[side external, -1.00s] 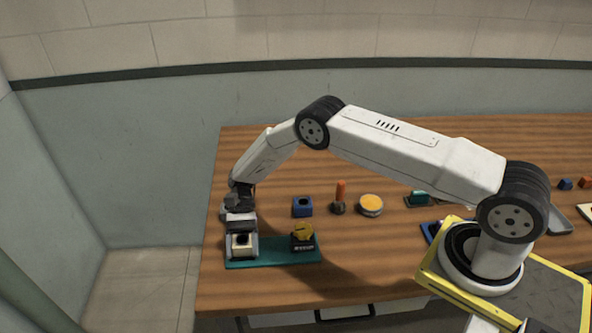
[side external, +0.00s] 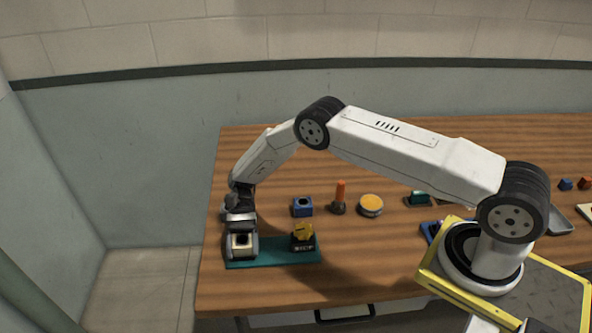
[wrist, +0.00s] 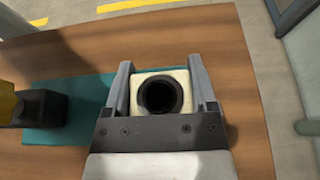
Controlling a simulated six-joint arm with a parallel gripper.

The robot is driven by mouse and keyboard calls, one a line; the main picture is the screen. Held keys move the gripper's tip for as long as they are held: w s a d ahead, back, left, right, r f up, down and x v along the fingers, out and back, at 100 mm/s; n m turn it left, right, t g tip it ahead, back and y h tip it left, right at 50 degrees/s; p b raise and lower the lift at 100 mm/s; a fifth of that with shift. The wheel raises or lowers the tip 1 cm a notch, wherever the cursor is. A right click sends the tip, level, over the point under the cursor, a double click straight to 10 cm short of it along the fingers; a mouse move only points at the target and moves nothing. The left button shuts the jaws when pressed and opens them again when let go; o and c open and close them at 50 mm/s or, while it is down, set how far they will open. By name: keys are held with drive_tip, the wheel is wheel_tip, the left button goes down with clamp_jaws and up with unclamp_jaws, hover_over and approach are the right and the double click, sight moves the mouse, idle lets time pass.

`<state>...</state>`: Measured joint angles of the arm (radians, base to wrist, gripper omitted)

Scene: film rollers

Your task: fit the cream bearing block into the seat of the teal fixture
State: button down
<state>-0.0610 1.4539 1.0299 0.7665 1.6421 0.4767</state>
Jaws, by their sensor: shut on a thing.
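The cream bearing block (side external: 241,241), with a round dark bore, is between the fingers of my gripper (side external: 242,246). It also shows in the wrist view (wrist: 146,85), with a finger against each side. My gripper (wrist: 163,80) is shut on it. The teal fixture (side external: 273,253) lies flat on the table, and the block is at its left end. The fixture also shows in the wrist view (wrist: 90,100). The seat is hidden beneath the block and fingers, so I cannot tell whether the block is fully down in it.
A black block with a yellow top (side external: 302,238) stands on the fixture's right end, close beside my gripper. Behind are a blue block (side external: 302,207), an orange-handled peg (side external: 340,198) and a round yellow-topped piece (side external: 371,205). The table's left edge is near.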

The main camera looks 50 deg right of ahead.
idle(0.3)
unclamp_jaws()
drive_tip(key=shift+f, duration=0.1)
drive_tip(key=shift+r, duration=0.2)
drive_tip(key=shift+r, duration=3.3)
drive_tip(key=shift+r, duration=0.15)
